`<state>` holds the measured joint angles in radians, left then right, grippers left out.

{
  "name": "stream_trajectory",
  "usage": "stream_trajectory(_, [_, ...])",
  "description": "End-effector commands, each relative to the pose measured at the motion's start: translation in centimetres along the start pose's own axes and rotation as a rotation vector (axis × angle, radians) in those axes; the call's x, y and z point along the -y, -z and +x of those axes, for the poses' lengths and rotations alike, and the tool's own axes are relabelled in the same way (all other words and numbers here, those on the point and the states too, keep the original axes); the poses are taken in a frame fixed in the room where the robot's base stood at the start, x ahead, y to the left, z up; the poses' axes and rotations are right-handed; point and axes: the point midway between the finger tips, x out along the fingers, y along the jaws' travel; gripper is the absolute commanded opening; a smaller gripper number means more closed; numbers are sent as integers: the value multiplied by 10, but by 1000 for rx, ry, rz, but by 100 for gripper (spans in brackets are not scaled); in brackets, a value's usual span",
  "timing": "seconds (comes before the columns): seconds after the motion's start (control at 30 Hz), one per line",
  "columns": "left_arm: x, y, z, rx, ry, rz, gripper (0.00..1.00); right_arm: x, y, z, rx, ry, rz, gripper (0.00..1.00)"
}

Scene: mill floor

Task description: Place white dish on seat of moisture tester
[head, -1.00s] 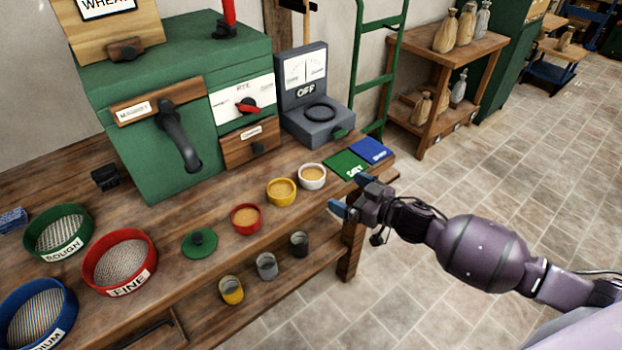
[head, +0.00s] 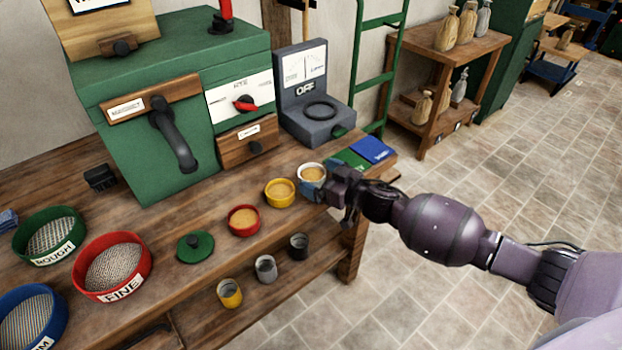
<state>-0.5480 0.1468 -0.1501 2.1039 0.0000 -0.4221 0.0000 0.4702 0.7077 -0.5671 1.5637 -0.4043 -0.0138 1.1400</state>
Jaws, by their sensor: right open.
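The white dish (head: 311,168) holds tan meal and stands on the bench near its right end. My right gripper (head: 314,184) is open at the dish's front right side, and its blue fingertips cover part of the dish's wall. I cannot tell whether they touch it. The moisture tester (head: 312,128) is a grey box behind the dish, with a dial panel marked OFF. Its seat (head: 321,110) is a dark ring on the top and is empty. My left gripper is not in view.
A yellow dish (head: 280,193) and a red dish (head: 244,220) stand left of the white dish. A green card (head: 350,158) and a blue card (head: 373,149) lie right of it. A green mill (head: 150,170) stands behind. Several sieves are at the left.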

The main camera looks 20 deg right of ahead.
Motion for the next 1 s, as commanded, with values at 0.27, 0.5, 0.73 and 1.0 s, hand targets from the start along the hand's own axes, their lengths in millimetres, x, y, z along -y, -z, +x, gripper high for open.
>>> stream_trajectory(0.27, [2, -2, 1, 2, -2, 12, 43, 0, 0, 13, 0, 0, 0, 100])
stream_trajectory(0.5, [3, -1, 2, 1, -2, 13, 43, 0, 0, 13, 0, 0, -1, 85])
stream_trajectory(0.73, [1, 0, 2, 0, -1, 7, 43, 0, 0, 13, 0, 0, -1, 49])
stream_trajectory(1.0, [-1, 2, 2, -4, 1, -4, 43, 0, 2, 13, -1, 0, -1, 41])
